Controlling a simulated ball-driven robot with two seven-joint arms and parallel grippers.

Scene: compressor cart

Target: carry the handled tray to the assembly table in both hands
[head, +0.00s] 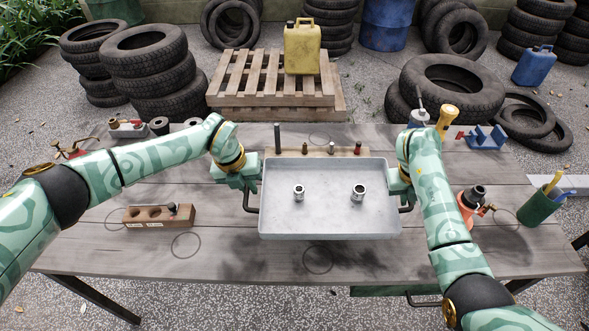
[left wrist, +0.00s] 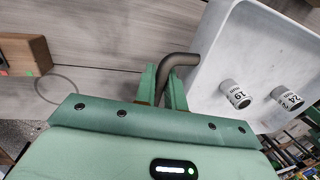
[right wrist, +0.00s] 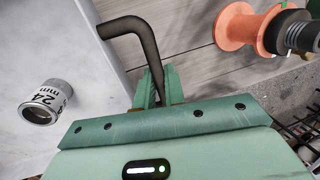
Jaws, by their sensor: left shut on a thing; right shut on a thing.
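The pale grey handled tray (head: 330,221) is over the middle of the wooden table, roughly level. Two metal sockets stand in it: one marked 19 (left wrist: 235,94) on the left and one marked 24 (right wrist: 46,101) on the right. My left gripper (head: 252,187) is shut on the dark left handle (left wrist: 180,59). My right gripper (head: 401,190) is shut on the dark right handle (right wrist: 130,28). I cannot tell whether the tray's underside touches the tabletop.
The table (head: 210,267) has clear room in front. A wooden socket block (head: 160,216) lies left; an orange-based item (head: 467,205) and a green cup (head: 538,208) stand right. A strip with small upright parts (head: 318,151) is behind the tray. Tyres (head: 150,65) and a pallet (head: 272,80) are beyond.

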